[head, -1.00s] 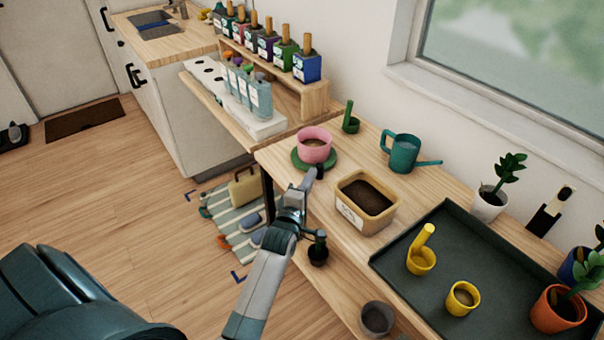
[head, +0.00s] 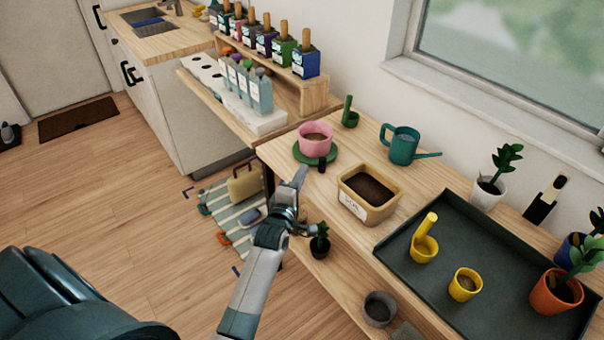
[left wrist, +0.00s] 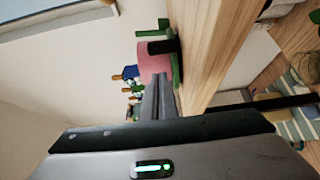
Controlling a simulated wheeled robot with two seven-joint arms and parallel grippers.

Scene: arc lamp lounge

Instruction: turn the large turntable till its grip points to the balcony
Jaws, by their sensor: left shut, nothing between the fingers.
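The large turntable is a green disc (head: 301,154) near the workbench's left end, with a pink pot (head: 314,141) on it. Its dark grip (head: 322,165) points toward the bench's front edge, down the picture in the head view. My left gripper (head: 302,172) is shut and empty, just left of the grip, with a small gap apparent. In the left wrist view the closed fingers (left wrist: 156,97) reach toward the pink pot (left wrist: 152,68), the green disc (left wrist: 177,72) and the dark grip (left wrist: 164,47). Contact cannot be told. My right gripper is out of view.
A soil tub (head: 352,207) stands right of the turntable, with a teal watering can (head: 403,148) behind. A dark tray (head: 410,275) holds yellow pots. A small potted plant (head: 320,242) is below the bench's front edge. No balcony is identifiable.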

